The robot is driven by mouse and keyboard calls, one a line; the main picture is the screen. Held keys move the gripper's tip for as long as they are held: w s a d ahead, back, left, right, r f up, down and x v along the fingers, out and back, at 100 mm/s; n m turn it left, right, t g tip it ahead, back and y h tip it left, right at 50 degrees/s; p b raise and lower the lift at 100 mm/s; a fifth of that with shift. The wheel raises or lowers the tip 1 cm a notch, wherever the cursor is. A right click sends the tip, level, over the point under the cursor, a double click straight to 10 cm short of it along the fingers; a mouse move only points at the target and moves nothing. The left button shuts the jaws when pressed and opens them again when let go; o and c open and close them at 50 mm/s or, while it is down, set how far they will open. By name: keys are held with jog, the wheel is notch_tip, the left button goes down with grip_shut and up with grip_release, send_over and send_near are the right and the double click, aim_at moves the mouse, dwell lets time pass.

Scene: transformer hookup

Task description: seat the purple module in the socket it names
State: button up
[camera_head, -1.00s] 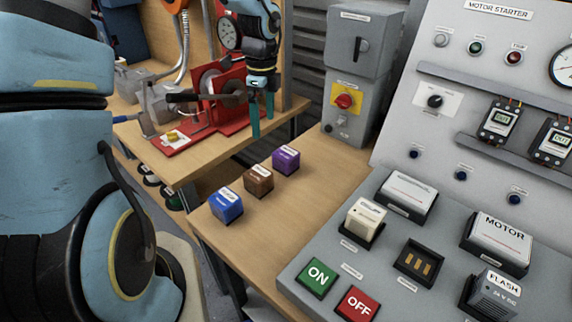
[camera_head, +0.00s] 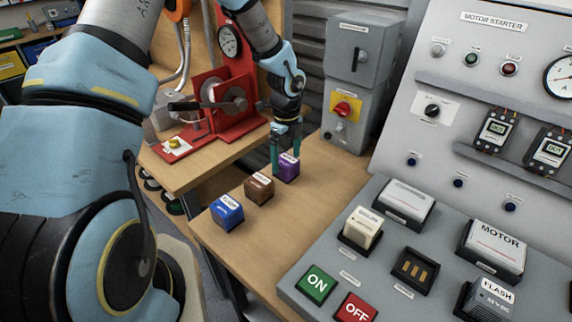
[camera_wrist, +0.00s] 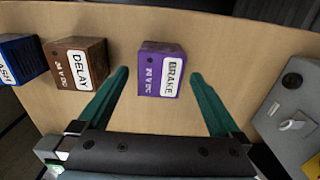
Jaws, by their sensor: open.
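The purple module (camera_head: 289,168) sits on the wooden bench, at the far end of a row of three modules. In the wrist view the purple module (camera_wrist: 161,70) shows a white label reading BRAKE and 24 V DC. My gripper (camera_head: 286,150) is open just above and behind it. In the wrist view my gripper (camera_wrist: 158,85) has its green fingers to either side of the purple module, with gaps on both sides. An empty dark socket (camera_head: 414,268) with brass contacts is on the grey panel; its small label is too small to read.
A brown DELAY module (camera_head: 259,189) and a blue module (camera_head: 227,213) stand left of the purple one. A cream module (camera_head: 361,229) and a grey FLASH module (camera_head: 488,299) sit on the panel (camera_head: 330,258). A grey switch box (camera_head: 357,85) stands behind. Bench between modules and panel is clear.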

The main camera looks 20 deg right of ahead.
jog(key=shift+f, duration=1)
jog(key=c, duration=1.5)
